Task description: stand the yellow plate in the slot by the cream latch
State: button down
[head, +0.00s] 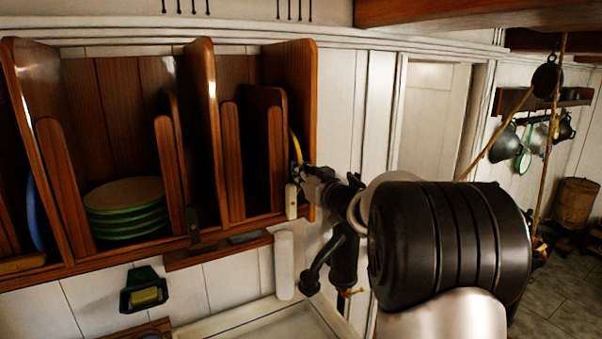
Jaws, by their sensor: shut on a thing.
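The yellow plate (297,146) shows as a thin upright yellow arc in the rightmost slot of the wooden rack (210,90). Most of it is hidden by the slot's wooden sides and my gripper. The cream latch (291,201) hangs upright on the rack's front rail, just below the plate's visible edge. My gripper (304,176) is at the front of this slot, at the right end of the rack, shut on the yellow plate. The fingertips are small and partly hidden. I cannot tell whether the plate touches the slot's floor.
A stack of green-rimmed plates (125,207) fills a wide bay; a blue plate (37,215) stands further left. A dark latch (194,229) hangs on the rail. Below are a green soap holder (143,291) and a white cylinder (284,265). Tall dividers flank the slots.

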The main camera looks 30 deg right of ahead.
jog(key=shift+r, duration=0.15)
jog(key=c, duration=1.6)
grip_release()
jog(key=shift+c, duration=0.2)
jog(key=shift+f, duration=0.25)
jog(key=shift+c, duration=0.2)
jog(key=o, duration=0.3)
jog(key=shift+o, duration=0.2)
jog(key=shift+s, duration=0.2)
jog(key=shift+s+f+b, duration=0.15)
jog(key=shift+s+b, duration=0.35)
jog(key=shift+s, duration=1.9)
